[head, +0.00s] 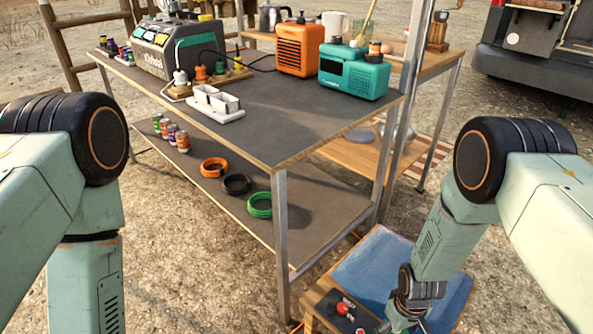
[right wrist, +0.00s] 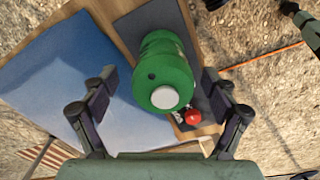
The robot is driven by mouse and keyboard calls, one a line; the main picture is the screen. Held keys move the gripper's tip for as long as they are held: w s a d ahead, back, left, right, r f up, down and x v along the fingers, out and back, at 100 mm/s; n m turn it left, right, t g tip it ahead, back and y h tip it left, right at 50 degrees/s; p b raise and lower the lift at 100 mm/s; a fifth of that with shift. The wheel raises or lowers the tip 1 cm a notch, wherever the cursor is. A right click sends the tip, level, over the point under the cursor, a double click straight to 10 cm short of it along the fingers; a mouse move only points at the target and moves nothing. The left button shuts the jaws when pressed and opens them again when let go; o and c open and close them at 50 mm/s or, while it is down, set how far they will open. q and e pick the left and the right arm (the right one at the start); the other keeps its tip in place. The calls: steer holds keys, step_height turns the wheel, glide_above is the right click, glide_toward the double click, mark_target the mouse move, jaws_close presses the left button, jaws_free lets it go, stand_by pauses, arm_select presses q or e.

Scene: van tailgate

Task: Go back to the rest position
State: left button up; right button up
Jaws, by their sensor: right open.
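My right arm reaches down at the right of the head view to a low wooden stand with a blue top (head: 370,270). In the right wrist view my right gripper (right wrist: 160,85) is open. Its two fingers stand apart on either side of a green round container with a pale cap (right wrist: 165,72), and gaps show between them. I cannot tell how far above it the fingers are. The container is over a dark strip beside the blue surface (right wrist: 45,85). My left arm comes down at the left of the head view; its gripper is out of frame.
A red knob (head: 343,308) sits on a dark panel on the low stand. A metal-legged workbench (head: 275,130) holds an orange toaster-like box (head: 300,48), a teal radio (head: 352,74) and a grey charger unit (head: 178,45). Tape rings (head: 237,184) lie on its lower shelf.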

steer(key=shift+w+d+r+p, duration=0.1)
steer(key=shift+d+r+p, duration=0.05)
steer(key=shift+r+p, duration=0.4)
step_height(320, 180, up, 3)
steer(key=p, duration=0.2)
steer(key=shift+p, duration=0.3)
steer(key=shift+f, duration=0.1)
